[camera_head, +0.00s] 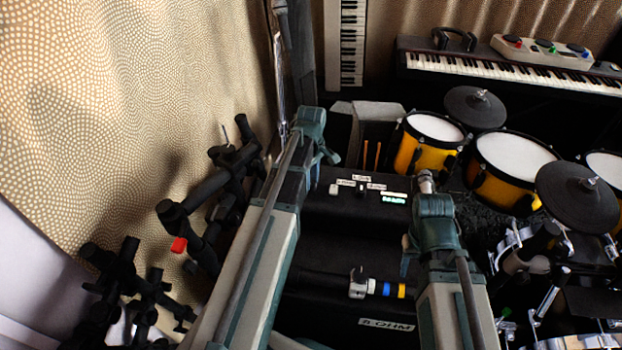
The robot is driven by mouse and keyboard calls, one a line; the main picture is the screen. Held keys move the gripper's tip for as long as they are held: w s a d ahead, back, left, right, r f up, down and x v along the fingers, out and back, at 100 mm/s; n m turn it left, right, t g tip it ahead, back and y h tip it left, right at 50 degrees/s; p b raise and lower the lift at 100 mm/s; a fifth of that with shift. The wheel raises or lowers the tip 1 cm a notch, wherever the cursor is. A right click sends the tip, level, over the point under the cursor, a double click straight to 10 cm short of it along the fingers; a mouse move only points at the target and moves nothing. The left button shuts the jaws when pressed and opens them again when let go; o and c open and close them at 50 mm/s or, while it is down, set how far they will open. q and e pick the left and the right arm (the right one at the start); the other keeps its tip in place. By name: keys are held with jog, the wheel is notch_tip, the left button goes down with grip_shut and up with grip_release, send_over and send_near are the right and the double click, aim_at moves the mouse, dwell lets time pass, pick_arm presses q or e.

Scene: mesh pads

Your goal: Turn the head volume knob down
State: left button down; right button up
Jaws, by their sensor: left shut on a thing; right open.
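A dark amp head (335,215) lies between my arms, with small labels along its far edge. A white knob (333,189) and a black knob (361,190) sit by the labels; a green-lit label (393,199) is to their right. I cannot read which one is volume. My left gripper (331,157) is at the end of the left arm, above and beyond the white knob in the picture. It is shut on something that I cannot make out. My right gripper (405,262) is open, right of the amp; its fingers are mostly hidden by the arm.
Drums (510,165) and cymbals (575,195) crowd the right. Black stands (205,195) stand at left by the patterned wall. A keyboard (480,68) is at the back right.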

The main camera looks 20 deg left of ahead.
pick_arm(q)
jog(key=c, duration=0.5)
grip_release()
jog(key=shift+r, duration=0.1)
notch_tip(320, 180, up, 14)
jog(key=p, duration=1.4)
pick_arm(e)
notch_tip(320, 180, up, 14)
pick_arm(q)
jog(key=shift+s, duration=0.1)
